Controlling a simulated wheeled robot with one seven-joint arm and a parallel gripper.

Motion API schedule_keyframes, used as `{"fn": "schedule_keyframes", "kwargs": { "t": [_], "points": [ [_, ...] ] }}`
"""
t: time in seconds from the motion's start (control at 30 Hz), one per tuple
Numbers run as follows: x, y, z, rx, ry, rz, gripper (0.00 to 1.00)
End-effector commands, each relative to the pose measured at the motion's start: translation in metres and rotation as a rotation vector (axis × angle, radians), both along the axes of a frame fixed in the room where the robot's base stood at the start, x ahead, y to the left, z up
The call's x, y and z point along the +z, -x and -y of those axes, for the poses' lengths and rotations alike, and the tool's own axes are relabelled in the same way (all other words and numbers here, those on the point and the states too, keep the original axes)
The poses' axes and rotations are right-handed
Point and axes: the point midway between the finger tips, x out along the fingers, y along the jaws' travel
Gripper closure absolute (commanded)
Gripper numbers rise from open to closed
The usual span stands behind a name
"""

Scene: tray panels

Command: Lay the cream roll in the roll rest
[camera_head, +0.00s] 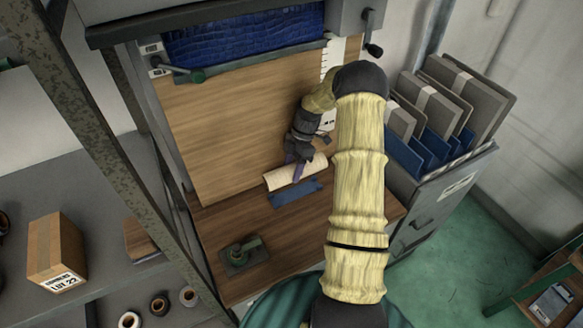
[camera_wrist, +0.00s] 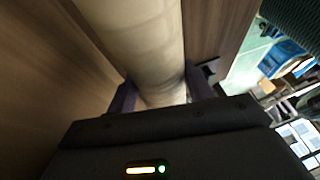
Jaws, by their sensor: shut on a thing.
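The cream roll (camera_head: 282,176) is a pale cylinder, lying roughly level over the wooden bench, near the foot of the upright wood panel. My gripper (camera_head: 298,170) reaches it from above and is shut on it. In the wrist view, the cream roll (camera_wrist: 138,42) runs between the two purple fingers of my gripper (camera_wrist: 160,92), one on each side. A blue strip-like piece (camera_head: 294,194) sits on the bench just in front of the roll. I cannot tell whether this is the roll rest, or whether the roll touches anything below it.
A dark block with a green handle (camera_head: 243,252) stands on the front left of the wooden bench (camera_head: 215,225). A grey bin of folders (camera_head: 440,170) stands close on the right. A metal post (camera_head: 95,130) rises on the left.

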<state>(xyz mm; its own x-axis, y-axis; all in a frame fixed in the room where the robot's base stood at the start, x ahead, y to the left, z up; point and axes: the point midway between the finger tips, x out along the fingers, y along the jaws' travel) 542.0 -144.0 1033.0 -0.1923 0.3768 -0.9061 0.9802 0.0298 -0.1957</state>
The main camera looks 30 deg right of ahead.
Motion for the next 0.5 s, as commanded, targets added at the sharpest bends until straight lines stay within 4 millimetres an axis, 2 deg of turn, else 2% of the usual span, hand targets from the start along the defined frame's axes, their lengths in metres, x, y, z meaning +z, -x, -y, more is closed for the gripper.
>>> {"fn": "schedule_keyframes", "kwargs": {
  "t": [0.17,0.5],
  "points": [
    [-0.006,0.0,0.001,-0.002,-0.001,0.0,0.85],
    [-0.032,-0.002,-0.006,0.009,-0.001,0.001,0.85]
  ]
}}
